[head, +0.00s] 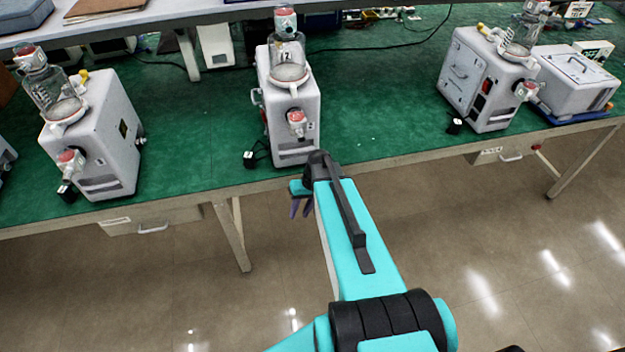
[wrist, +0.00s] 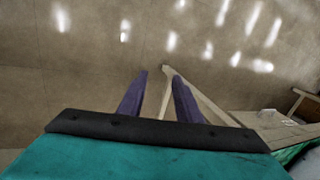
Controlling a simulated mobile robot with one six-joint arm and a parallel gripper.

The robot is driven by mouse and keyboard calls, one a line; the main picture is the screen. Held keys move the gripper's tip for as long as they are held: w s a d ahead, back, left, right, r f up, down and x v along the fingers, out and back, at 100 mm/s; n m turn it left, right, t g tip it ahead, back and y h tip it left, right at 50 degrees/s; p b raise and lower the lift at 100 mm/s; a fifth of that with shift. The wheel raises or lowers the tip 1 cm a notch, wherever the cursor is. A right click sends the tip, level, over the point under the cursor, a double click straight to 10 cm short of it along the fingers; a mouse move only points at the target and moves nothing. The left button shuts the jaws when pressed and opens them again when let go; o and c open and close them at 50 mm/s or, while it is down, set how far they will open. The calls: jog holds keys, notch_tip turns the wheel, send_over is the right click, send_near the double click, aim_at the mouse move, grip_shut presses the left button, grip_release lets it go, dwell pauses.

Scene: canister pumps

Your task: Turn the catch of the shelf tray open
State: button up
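I cannot identify the shelf tray or its catch for certain. A grey shelf (head: 140,20) runs along the back of the bench, with a brown flat item (head: 103,8) on it, and no catch shows there. My gripper (head: 300,212) hangs just in front of the bench's front edge, below the middle pump, with its purple fingers pointing down. In the wrist view my gripper (wrist: 158,82) has its two fingers apart, with only floor and a bench leg behind the gap. It holds nothing and touches nothing that I can see.
The green bench (head: 370,135) carries a left pump (head: 105,125), a middle pump (head: 290,105) and a right pump (head: 485,80). A grey lidded case (head: 575,80) stands at the right. Drawers hang under the bench at left (head: 120,228) and right (head: 490,157). Floor in front is clear.

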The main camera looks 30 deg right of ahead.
jog(key=s+a+f+n+g+h+b, duration=0.1)
jog(key=s+a+f+g+b, duration=0.1)
jog(key=s+a+f, duration=0.3)
jog(key=s+a+f+n+g+h+b, duration=0.1)
jog(key=s+a+f, duration=0.4)
jog(key=s, duration=0.8)
jog(key=s+a+f+g+h+b, duration=0.1)
jog(key=s+a+f+g+b, duration=0.2)
jog(key=s+f, duration=0.6)
jog(key=shift+s+a+f+n+b, duration=0.25)
jog(key=shift+a+f+n+b, duration=0.15)
jog(key=shift+a+f+b, duration=0.65)
jog(key=shift+a+r+h, duration=0.25)
jog(key=shift+h, duration=0.05)
